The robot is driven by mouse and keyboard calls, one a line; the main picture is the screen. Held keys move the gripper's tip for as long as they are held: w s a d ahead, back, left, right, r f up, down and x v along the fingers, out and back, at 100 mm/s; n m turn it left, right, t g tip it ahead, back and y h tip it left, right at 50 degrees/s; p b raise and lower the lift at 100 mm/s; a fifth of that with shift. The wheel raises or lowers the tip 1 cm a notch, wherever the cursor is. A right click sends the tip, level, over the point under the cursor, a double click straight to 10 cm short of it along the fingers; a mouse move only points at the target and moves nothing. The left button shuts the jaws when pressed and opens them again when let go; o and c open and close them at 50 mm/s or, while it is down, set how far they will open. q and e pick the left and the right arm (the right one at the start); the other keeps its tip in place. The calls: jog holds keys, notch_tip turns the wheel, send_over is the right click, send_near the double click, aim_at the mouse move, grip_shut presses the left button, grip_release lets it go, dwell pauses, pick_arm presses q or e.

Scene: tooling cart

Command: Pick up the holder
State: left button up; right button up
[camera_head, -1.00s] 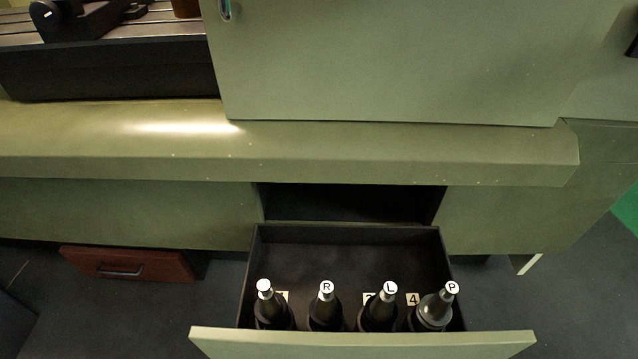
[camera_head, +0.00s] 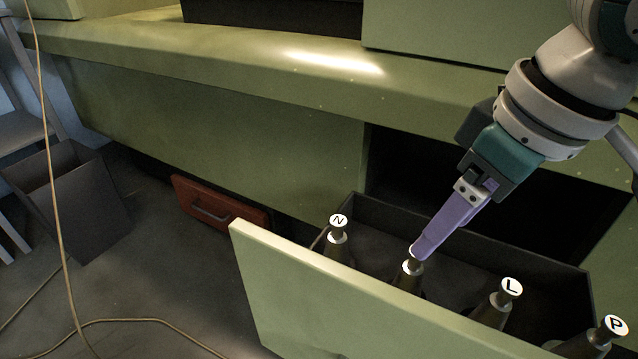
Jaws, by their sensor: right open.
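Several dark tool holders with silver tops stand upright in a row in the open drawer (camera_head: 290,295). Their round white labels read N on the left holder (camera_head: 338,238), L on the third holder (camera_head: 505,296) and P on the right holder (camera_head: 603,338). The second holder (camera_head: 409,274) has its label hidden behind my right gripper (camera_head: 418,247). My right gripper has purple fingers and is open, pointing down and left, with its tips at the top of that second holder. Whether the fingers touch it I cannot tell. My left gripper is out of view.
The green bench ledge (camera_head: 230,55) runs above the drawer, with a dark opening behind it. A red drawer front (camera_head: 220,204) is low on the left. A dark open bin (camera_head: 75,200) and a loose cable (camera_head: 62,210) are at the far left.

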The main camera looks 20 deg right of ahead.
aim_at(412, 267)
jog(key=b+x, duration=0.1)
jog(key=x, duration=0.3)
jog(key=shift+a+b, duration=0.1)
jog(key=shift+b, duration=0.2)
jog(key=b+x, duration=0.3)
jog(key=x, duration=0.2)
jog(key=shift+f+b, duration=0.2)
jog(key=shift+b, duration=0.15)
jog(key=shift+r, duration=0.1)
grip_shut()
jog(key=shift+r, duration=0.1)
dwell(0.4)
